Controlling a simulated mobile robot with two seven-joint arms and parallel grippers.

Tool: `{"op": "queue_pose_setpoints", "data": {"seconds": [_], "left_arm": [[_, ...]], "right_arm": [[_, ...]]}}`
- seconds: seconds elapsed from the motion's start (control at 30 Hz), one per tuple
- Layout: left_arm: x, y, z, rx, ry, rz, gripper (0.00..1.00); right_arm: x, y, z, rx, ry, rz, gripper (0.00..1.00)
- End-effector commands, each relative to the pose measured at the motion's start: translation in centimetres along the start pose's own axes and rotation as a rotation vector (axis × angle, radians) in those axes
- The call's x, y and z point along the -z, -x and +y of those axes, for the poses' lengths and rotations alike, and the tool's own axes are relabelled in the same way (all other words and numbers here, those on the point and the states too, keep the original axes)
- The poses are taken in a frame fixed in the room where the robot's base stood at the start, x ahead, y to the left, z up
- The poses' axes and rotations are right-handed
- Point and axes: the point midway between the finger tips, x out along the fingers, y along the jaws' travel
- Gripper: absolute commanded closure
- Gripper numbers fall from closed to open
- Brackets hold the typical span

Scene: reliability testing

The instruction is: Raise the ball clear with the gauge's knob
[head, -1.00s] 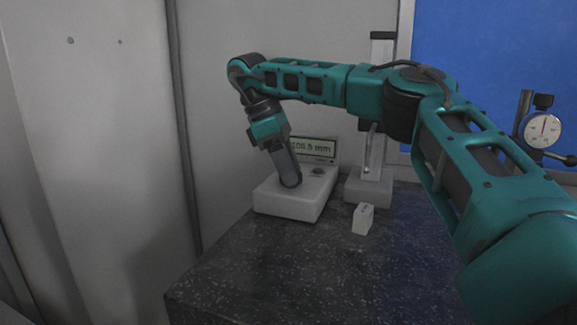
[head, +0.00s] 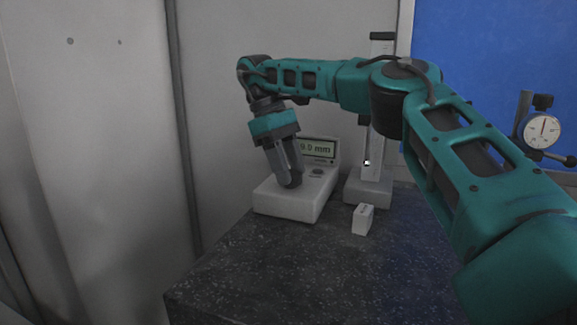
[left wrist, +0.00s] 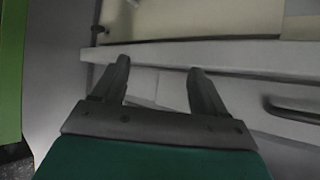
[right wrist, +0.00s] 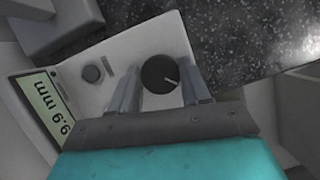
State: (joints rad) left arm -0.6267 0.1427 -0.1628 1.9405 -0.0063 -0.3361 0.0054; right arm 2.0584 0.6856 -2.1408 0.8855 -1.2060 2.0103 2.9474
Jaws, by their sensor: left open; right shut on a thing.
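In the head view the gripper hides the knob. The gauge's pale column (head: 378,145) stands behind. A tiny white spot (head: 367,162), possibly the ball, shows in front of it, above the base (head: 368,190). My left gripper (left wrist: 158,66) is open and empty.
A small white block (head: 362,219) stands on the granite slab (head: 290,270), in front of the column's base. A dial indicator (head: 543,131) is at the far right, by a blue panel (head: 490,60). The slab's front is clear.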

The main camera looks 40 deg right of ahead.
Motion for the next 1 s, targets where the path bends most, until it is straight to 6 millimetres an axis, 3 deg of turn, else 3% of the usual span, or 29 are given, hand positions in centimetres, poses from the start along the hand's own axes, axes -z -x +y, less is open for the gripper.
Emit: {"op": "queue_pose_setpoints", "data": {"seconds": [0.23, 0.27, 0.5, 0.83, 1.0], "left_arm": [[0.19, -0.1, -0.04, 0.001, -0.001, 0.004, 0.27], [0.21, -0.11, -0.05, 0.001, -0.001, 0.005, 0.27], [0.24, -0.12, -0.06, 0.001, -0.001, 0.005, 0.27], [0.22, -0.11, -0.05, 0.001, -0.001, 0.005, 0.27], [0.2, -0.1, -0.05, 0.001, -0.001, 0.004, 0.27]], "right_arm": [[0.05, -0.04, -0.02, 0.001, 0.002, 0.001, 0.84], [0.05, -0.04, -0.02, 0.0, 0.002, 0.001, 0.5], [0.03, -0.05, -0.02, 0.0, 0.002, 0.0, 0.27], [0.01, -0.06, -0.04, -0.013, 0.031, -0.001, 0.27], [0.01, -0.07, -0.17, -0.076, 0.189, 0.0, 0.27]]}}
